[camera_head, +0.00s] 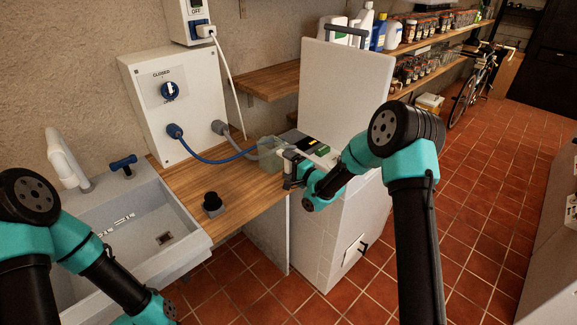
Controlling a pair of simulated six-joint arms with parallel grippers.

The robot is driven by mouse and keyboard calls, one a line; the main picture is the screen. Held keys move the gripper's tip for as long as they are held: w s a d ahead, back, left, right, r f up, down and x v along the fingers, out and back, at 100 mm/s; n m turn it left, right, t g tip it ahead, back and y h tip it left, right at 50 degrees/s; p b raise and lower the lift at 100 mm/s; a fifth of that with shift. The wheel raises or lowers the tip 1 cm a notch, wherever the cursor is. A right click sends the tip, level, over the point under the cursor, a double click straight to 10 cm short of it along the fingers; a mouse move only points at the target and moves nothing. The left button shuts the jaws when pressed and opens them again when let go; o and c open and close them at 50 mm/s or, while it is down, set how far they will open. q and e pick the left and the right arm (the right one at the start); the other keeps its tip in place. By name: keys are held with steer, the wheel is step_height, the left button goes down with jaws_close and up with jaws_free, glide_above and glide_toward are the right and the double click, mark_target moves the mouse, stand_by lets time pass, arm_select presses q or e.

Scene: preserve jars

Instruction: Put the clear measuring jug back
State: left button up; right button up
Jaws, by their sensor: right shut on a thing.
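The clear measuring jug (268,150) is at the right end of the wooden counter, beside the white machine with its lid raised. My right gripper (284,160) is shut on the jug at its right side. The jug is small and partly hidden by the gripper, and I cannot tell whether it touches the counter. My left arm comes in at the lower left, and its gripper is outside the picture.
A sink (130,235) is at the left. A black knob-like object (212,203) stands on the wooden counter (185,182). A blue hose (215,160) runs from the wall box (180,100) toward the jug. The white machine (335,235) stands to the right, with open floor beyond it.

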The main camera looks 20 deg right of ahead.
steer(key=o, duration=1.1)
steer(key=shift+f, duration=0.1)
steer(key=shift+f, duration=0.15)
steer(key=v, duration=1.7)
steer(key=shift+s+d, duration=0.15)
steer(key=shift+d, duration=0.05)
steer(key=s+a+f+n+g+h, duration=0.3)
steer(key=s+f+g, duration=0.3)
steer(key=f, duration=0.4)
steer(key=s+a+f+n+g+h, duration=0.25)
steer(key=s+f, duration=0.45)
steer(key=f, duration=0.4)
steer(key=s+a+f+n+g, duration=0.1)
steer(key=s+f+n+g, duration=0.1)
steer(key=s, duration=0.4)
steer(key=s+a+f+n+g, duration=0.1)
steer(key=s+a+n+g, duration=0.1)
steer(key=s+g, duration=0.2)
steer(key=shift+s+f, duration=0.35)
steer(key=shift+s, duration=0.55)
